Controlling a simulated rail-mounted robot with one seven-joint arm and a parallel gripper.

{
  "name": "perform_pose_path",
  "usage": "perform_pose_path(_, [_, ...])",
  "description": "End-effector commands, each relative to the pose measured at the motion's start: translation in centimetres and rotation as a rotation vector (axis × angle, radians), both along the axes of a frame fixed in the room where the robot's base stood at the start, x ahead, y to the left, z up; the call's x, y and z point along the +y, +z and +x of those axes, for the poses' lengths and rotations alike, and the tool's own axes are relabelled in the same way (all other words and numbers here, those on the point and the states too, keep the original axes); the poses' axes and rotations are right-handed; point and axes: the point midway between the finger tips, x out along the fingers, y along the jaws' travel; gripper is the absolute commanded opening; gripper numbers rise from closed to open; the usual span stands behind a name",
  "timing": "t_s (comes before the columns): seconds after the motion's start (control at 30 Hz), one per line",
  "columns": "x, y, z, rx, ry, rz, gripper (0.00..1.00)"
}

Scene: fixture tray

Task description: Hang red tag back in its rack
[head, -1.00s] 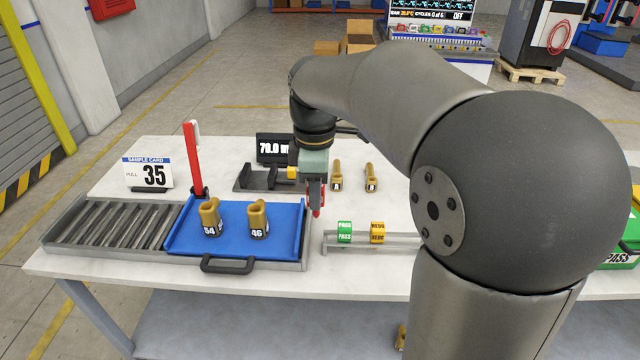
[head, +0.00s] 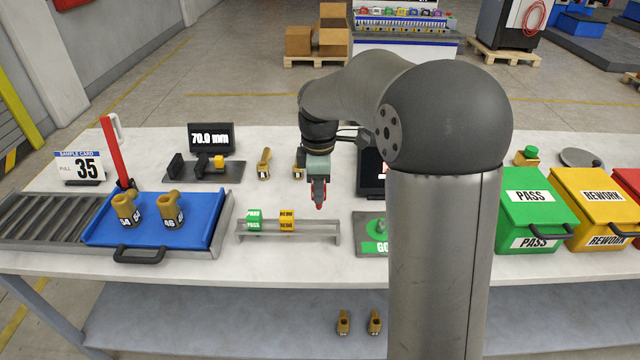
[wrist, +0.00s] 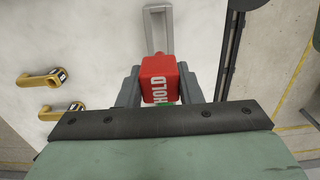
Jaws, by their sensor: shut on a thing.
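My gripper (head: 319,198) is shut on the red tag (wrist: 160,79), which reads HOLD in the wrist view. In the head view only a little red shows between the fingertips, held above the table. The grey rack (head: 318,239) stands on the table just in front, with a green PASS tag (head: 254,220) at its left and a yellow REWORK tag (head: 287,220) near its middle. The rack's right part is bare, and the red tag appears above and behind that part. Whether it touches the rack cannot be told.
Left are a blue tray (head: 103,238) with two brass fittings and a red post (head: 114,150). Two more fittings (head: 264,163) stand behind the rack. A green GO plate (head: 367,243) is at its right. Green PASS (head: 533,205) and yellow REWORK (head: 601,205) bins stand further right.

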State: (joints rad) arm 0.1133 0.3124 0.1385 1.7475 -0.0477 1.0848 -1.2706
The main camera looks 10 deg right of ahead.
Motion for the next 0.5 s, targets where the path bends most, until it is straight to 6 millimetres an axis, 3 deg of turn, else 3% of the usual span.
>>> perform_pose_path(0.5, [0.0, -4.3, 0.0, -0.001, -0.001, 0.0, 0.09])
